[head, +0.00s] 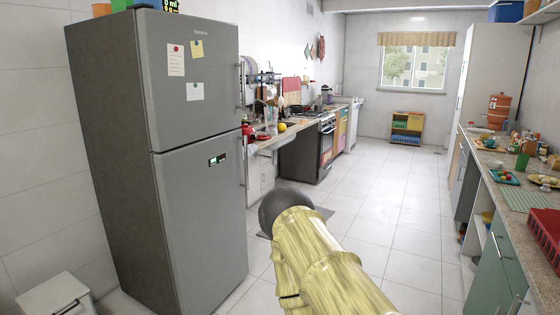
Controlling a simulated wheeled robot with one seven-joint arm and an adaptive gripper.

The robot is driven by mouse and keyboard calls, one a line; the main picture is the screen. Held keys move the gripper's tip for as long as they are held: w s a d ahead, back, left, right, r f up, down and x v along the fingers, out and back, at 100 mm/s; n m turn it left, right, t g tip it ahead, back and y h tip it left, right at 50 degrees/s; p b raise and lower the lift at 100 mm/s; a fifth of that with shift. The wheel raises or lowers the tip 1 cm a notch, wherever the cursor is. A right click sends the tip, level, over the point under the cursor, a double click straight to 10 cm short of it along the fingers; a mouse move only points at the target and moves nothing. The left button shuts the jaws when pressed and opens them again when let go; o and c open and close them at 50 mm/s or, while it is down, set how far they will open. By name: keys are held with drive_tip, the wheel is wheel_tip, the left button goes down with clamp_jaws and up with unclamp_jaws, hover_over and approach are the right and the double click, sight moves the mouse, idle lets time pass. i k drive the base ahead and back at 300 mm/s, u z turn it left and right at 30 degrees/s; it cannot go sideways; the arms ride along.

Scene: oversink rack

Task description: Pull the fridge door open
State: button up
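The grey fridge (165,150) stands at the left in the head view, with its front turned toward the right. Its upper door (195,95) and its lower door (200,220) both look shut. The upper door's long handle (241,85) runs upright along the right edge. The lower door's handle (245,160) is in line below it. My arm (325,265) reaches up from the bottom of the picture to a dark rounded part, right of the lower door. I see no fingers there; my gripper is not visible.
A counter with a sink area (262,143) and a stove (310,150) stand beyond the fridge. The tiled floor (380,205) is clear down the middle. A cluttered counter (510,185) runs along the right. A small white bin (55,296) stands at the lower left.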

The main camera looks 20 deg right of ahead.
sight(201, 186)
drive_tip(key=z, duration=0.7)
drive_tip(key=i, duration=1.5)
drive_tip(key=u, duration=0.8)
drive_tip(key=i, duration=0.4)
drive_tip(key=u, duration=0.45)
